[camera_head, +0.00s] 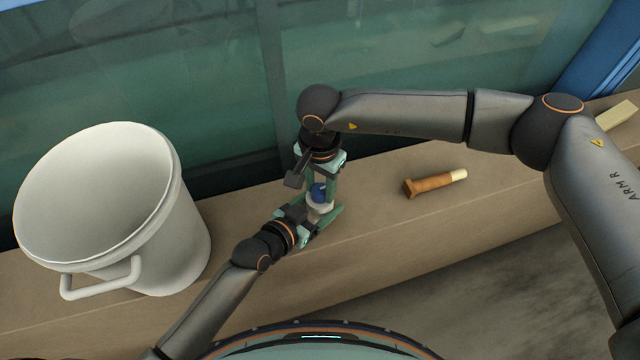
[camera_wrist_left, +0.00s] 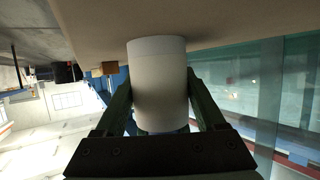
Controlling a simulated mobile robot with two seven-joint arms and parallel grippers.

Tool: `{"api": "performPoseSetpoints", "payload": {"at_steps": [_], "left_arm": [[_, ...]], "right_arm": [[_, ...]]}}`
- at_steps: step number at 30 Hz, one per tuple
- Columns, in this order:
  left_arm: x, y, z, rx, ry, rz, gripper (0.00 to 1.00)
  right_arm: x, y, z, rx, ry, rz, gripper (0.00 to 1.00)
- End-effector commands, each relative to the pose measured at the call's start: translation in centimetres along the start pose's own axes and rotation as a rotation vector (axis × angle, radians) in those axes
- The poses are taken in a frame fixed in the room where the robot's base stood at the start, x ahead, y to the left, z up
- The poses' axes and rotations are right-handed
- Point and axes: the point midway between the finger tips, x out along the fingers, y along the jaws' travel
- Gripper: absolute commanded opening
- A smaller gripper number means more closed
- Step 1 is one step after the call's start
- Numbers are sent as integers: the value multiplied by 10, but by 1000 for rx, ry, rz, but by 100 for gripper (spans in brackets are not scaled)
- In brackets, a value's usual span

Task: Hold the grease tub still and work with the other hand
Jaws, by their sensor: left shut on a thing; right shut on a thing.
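The grease tub (camera_head: 319,208) is a small white cylinder standing on the tan ledge, with a blue top (camera_head: 319,190). My left gripper (camera_head: 322,213) is shut on the tub's sides, coming in from the lower left. In the left wrist view the white tub (camera_wrist_left: 158,85) sits between the two dark green fingers (camera_wrist_left: 158,112). My right gripper (camera_head: 320,187) reaches down from above and is shut on the blue top. The fingers partly hide the tub, and I cannot tell whether the top has turned or lifted.
A big white bucket (camera_head: 165,230) with a handle stands on the ledge (camera_head: 400,235) at the left. A brown peg-like tool with a pale tip (camera_head: 435,184) lies right of the tub. A pale block (camera_head: 617,115) lies at far right. The flume's glass (camera_head: 400,50) rises behind.

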Motion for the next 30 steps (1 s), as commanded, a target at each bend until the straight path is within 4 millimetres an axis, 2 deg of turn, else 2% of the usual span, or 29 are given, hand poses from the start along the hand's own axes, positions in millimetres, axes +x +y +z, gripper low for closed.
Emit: {"api": "performPoseSetpoints", "payload": {"at_steps": [6,15,30], "left_arm": [[0,0,2,0,-4,0,5],[0,0,2,0,-4,0,5],[0,0,2,0,-4,0,5]], "right_arm": [[-1,0,0,-182,1,-1,0],[-1,0,0,-352,1,0,0],[0,0,0,-425,1,0,0]]}}
